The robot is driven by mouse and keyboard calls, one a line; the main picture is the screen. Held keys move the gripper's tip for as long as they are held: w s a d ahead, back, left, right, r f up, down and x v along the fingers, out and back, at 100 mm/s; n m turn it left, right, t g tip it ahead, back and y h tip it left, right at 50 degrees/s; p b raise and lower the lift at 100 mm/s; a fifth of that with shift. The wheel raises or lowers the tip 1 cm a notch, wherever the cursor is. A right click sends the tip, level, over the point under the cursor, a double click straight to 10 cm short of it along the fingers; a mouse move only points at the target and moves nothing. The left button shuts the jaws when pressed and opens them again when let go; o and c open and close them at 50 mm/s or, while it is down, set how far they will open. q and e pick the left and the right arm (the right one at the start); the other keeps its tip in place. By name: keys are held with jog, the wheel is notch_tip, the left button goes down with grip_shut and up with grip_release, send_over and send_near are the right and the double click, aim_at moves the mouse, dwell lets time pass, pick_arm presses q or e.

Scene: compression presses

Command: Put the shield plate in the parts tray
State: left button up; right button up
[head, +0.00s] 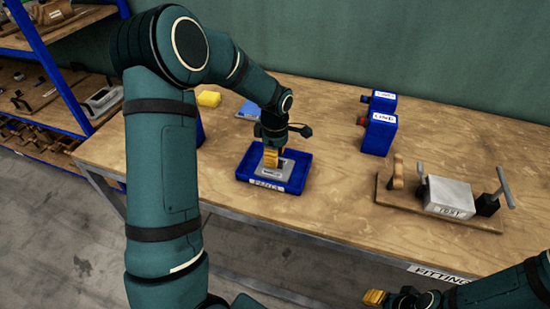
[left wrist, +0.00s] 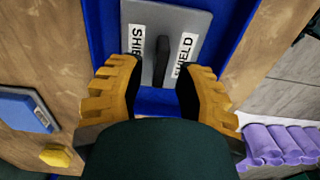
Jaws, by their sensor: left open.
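The grey shield plate (left wrist: 195,22) has two white SHIELD labels and a dark upright handle (left wrist: 163,58) in its middle. It lies inside the blue parts tray (head: 297,184), which has a PARTS label on its front; the tray's blue wall (left wrist: 100,30) also shows in the left wrist view. In the head view the plate (head: 287,172) is partly hidden by my left gripper (head: 271,158). The left gripper (left wrist: 158,82) is open over the plate, its yellow fingers on either side of the handle with gaps between. My right gripper (head: 376,297) is at the bottom edge, partly cut off.
Two blue boxes (head: 379,133) stand at the back of the wooden table (head: 330,200). A wooden fixture with a grey TEST block (head: 449,197) is at the right. A yellow block (head: 208,98) and a blue flat item (head: 249,111) lie behind the tray. Shelving (head: 60,75) stands left.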

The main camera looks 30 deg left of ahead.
pick_arm(q)
notch_tip(320, 180, up, 10)
jog(key=p, duration=0.1)
jog(key=shift+r+p, duration=0.2)
jog(key=shift+p, duration=0.2)
dwell(0.3)
